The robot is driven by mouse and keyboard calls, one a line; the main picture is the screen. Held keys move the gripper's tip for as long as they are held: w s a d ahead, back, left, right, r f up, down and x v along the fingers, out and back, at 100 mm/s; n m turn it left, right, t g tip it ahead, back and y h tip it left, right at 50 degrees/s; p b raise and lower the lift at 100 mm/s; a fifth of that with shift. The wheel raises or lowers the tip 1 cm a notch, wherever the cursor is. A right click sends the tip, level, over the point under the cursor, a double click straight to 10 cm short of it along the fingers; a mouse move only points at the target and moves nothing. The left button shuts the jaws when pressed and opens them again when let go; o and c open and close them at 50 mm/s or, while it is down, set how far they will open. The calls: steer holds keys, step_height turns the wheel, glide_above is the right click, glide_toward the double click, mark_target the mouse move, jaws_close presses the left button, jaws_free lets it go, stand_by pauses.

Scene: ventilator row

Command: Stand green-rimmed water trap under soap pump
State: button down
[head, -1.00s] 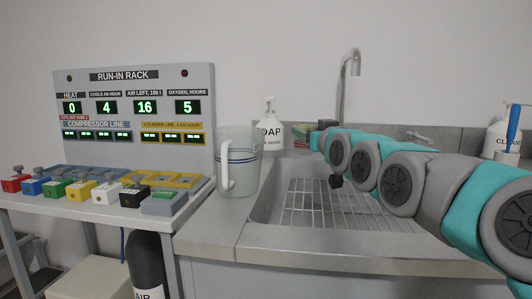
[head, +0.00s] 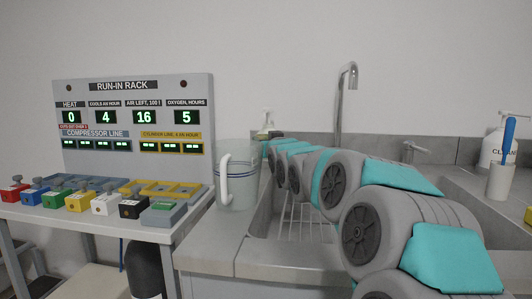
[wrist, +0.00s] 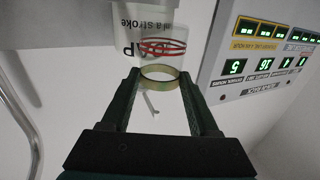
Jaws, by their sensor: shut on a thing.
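The water trap (wrist: 163,50) is a small clear cup with red bands and a yellow-green rim (wrist: 160,82). It shows in the wrist view between the fingertips of my gripper (wrist: 160,76), which is shut on it. The soap pump bottle (wrist: 127,18) is right behind the trap in that view, its label partly seen through the clear wall. I cannot tell whether the trap touches the counter.
A clear jug (head: 238,178) with a white handle stands at the counter's left corner, close to my arm. The sink (head: 300,222) and tap (head: 343,95) lie beyond my arm. The run-in rack (head: 135,120) is at left. A cleaner bottle (head: 498,142) and a brush pot (head: 501,180) stand at right.

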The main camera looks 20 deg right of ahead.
steer(key=shift+w+f, duration=0.1)
steer(key=shift+f, duration=1.65)
steer(key=shift+f, duration=0.2)
steer(key=shift+c, duration=0.7)
jaws_free()
steer(key=shift+r+p, duration=0.25)
steer(key=shift+p, duration=0.05)
steer(key=shift+s+f, duration=0.1)
steer(key=shift+s, duration=0.15)
steer(key=b+v, duration=0.1)
steer(key=v, duration=1)
steer(key=shift+s+b, duration=0.25)
steer(key=shift+b, duration=0.1)
